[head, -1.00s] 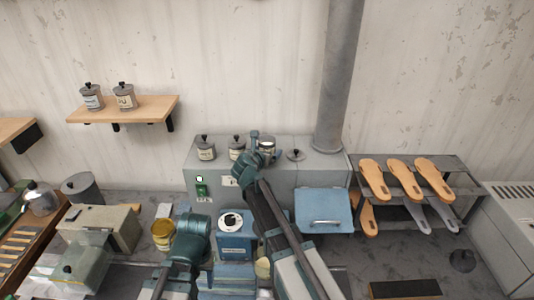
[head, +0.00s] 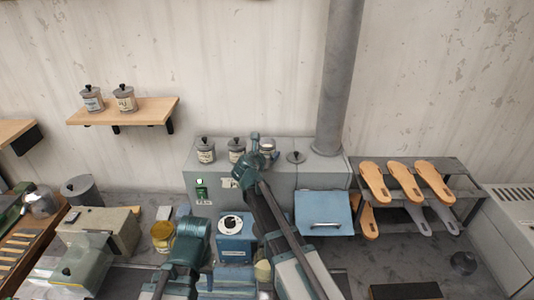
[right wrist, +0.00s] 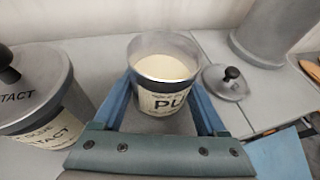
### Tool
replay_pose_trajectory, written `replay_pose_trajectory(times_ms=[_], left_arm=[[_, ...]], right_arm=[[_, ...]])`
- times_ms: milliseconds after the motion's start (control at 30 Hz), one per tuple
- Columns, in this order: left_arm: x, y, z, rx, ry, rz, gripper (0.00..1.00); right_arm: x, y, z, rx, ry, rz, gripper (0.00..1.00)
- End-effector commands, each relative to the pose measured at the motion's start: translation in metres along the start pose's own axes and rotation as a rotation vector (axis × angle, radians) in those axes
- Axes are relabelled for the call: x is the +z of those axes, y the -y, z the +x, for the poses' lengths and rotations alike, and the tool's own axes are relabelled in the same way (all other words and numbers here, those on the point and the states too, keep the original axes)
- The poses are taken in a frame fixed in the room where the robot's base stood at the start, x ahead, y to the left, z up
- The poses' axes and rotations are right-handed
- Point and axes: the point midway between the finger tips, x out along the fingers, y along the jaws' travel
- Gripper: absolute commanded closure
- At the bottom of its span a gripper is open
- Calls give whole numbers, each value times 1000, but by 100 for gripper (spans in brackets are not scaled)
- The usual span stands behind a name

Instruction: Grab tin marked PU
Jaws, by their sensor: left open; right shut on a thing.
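The tin marked PU (right wrist: 165,80) is upright and lidless, with pale cream stuff inside. In the right wrist view it stands between the two blue fingers of my right gripper (right wrist: 166,98), which is shut on it. In the head view the tin (head: 267,146) is partly hidden behind my right gripper (head: 257,150), over the top of the grey cabinet. I cannot tell whether its base touches the cabinet. My left gripper (head: 190,238) is low at the left of the bench, open; its fingertips are hard to see.
A tin marked CONTACT (right wrist: 35,95) stands close left of the PU tin. A loose lid (right wrist: 226,82) lies to its right on the cabinet top (head: 320,165). A thick pipe (head: 338,80) rises behind. Two lidded tins sit on a wall shelf (head: 150,110).

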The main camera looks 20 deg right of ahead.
Motion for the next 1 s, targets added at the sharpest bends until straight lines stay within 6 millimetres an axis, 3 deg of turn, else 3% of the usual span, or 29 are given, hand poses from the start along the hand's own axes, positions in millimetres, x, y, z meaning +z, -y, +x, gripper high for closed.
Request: replay_pose_trajectory(times_ms=[367,800,1000], left_arm=[[0,1,-6,0,0,0,50],[3,4,-39,0,2,4,50],[3,4,-37,0,2,4,50]], right_arm=[[6,0,-2,0,0,-1,100],[37,0,-15,0,1,-1,100],[26,9,-35,2,1,-1,100]])
